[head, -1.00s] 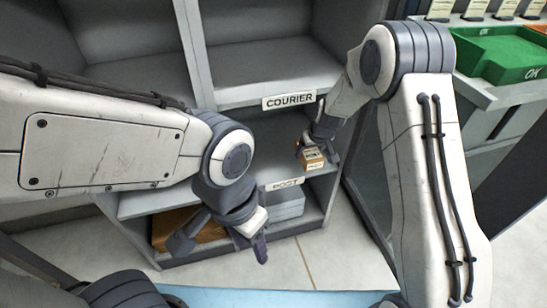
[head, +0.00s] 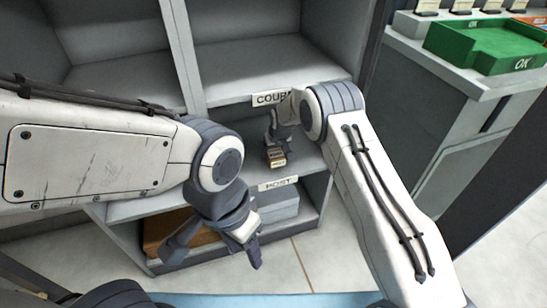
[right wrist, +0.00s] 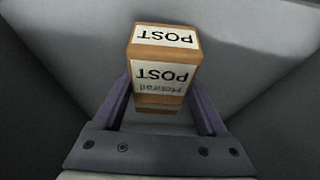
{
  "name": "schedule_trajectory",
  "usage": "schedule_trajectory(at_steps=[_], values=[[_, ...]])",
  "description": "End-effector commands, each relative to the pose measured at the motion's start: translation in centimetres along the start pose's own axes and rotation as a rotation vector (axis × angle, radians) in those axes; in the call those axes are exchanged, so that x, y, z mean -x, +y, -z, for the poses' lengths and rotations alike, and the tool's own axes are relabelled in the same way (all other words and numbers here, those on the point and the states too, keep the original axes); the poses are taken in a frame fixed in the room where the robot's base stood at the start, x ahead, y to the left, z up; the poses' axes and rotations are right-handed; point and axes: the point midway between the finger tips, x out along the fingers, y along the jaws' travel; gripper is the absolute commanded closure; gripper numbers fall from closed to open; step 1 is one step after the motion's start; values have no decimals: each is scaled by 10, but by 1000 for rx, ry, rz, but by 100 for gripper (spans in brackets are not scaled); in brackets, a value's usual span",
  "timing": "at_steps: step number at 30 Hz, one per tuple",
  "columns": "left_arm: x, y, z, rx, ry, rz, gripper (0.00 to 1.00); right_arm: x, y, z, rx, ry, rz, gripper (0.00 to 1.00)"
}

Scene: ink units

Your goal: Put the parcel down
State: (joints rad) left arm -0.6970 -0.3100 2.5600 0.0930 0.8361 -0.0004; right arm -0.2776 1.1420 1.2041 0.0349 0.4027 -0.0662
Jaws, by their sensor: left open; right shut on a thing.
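The parcel (head: 276,158) is a small brown box with white POST labels. In the right wrist view the parcel (right wrist: 162,62) sits between the fingers of my right gripper (right wrist: 160,108), which is shut on it. In the head view my right gripper (head: 273,146) is inside the shelf bay above the POST sign (head: 278,184) and below the partly hidden COURIER sign (head: 270,98). I cannot tell whether the parcel touches the shelf board. My left gripper (head: 214,252) is open and empty in front of the lower shelf.
The grey shelf unit (head: 195,90) has empty upper bays. Its bottom bay holds a brown box (head: 170,232) and a grey box (head: 280,207). A green OK tray (head: 490,46) stands on a counter (head: 440,70) at the right.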

Motion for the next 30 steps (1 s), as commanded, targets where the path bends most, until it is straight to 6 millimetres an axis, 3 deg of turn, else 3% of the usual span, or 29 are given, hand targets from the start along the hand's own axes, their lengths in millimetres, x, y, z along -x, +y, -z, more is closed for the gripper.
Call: schedule_trajectory(at_steps=[4,16,17,18,26,30], values=[[-7,0,0,0,0,0,50,-22,0,-9,0,0,1,95],[-10,-1,0,0,0,0,50,-27,0,-11,0,2,1,95],[-8,-1,0,0,0,0,50,-26,0,-11,0,0,1,14],[-8,-1,0,0,0,0,50,-26,0,-11,0,0,1,0],[-7,0,0,0,0,0,50,-24,0,-10,0,0,1,0],[-3,0,0,0,0,0,50,-12,0,-8,0,2,1,0]])
